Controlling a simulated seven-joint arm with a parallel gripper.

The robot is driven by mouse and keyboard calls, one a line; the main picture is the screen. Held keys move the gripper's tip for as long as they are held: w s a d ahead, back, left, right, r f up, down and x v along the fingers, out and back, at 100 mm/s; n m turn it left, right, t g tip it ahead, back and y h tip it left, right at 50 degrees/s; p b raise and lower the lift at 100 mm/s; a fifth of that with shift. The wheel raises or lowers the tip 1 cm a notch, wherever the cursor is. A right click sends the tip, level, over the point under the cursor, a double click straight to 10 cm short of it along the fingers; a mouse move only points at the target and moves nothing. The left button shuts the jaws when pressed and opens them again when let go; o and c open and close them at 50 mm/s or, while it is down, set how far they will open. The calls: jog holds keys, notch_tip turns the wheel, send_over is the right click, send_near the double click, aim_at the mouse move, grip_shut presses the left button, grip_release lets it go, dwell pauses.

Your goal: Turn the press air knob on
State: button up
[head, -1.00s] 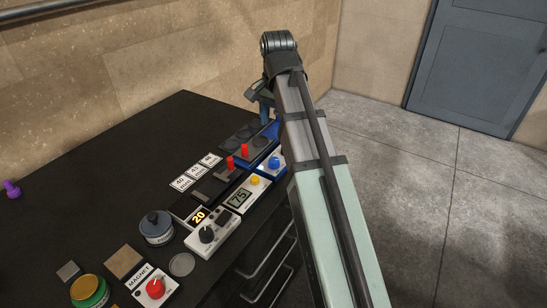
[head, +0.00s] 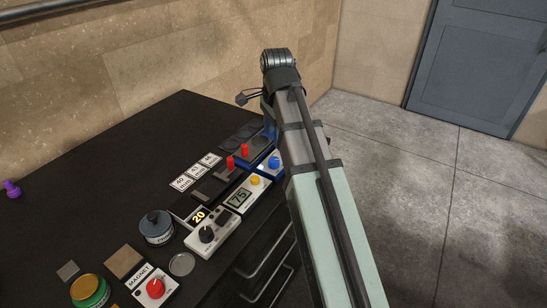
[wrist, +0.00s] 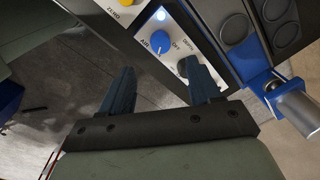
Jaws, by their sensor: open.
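The press air knob is a blue round knob (wrist: 161,44) on a white panel, labelled AIR, with a pale pointer mark. In the head view the blue knob (head: 274,163) sits on the blue-and-white box at the table's right edge. My gripper (wrist: 158,66) is open and empty, its two dark blue fingers apart below the knob in the wrist view. The knob lies beyond the fingertips, and I see no contact. A grey knob (wrist: 182,68) beside it is partly hidden by the right finger. In the head view my gripper (head: 247,97) shows small beyond the arm.
A small light (wrist: 160,15) glows above the air knob. A metal cylinder on a blue bracket (wrist: 299,105) stands right of the gripper. Red-topped parts (head: 244,151), a yellow-knobbed unit (head: 240,197) and other controls crowd the table edge. The table's back left (head: 130,130) is clear.

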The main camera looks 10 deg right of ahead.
aim_at(273, 159)
jog(key=f, duration=0.9)
jog(key=shift+w+a+f, duration=0.1)
jog(key=shift+w+f, duration=0.2)
jog(key=shift+f, duration=0.05)
jog(key=shift+c, duration=0.3)
jog(key=c, duration=1)
jog(key=shift+n, duration=0.6)
jog(key=o, duration=1.1)
jog(key=shift+c, duration=0.2)
jog(key=shift+r, duration=0.15)
notch_tip(273, 159, up, 14)
jog(key=shift+s+f, duration=0.25)
jog(key=shift+s, duration=0.15)
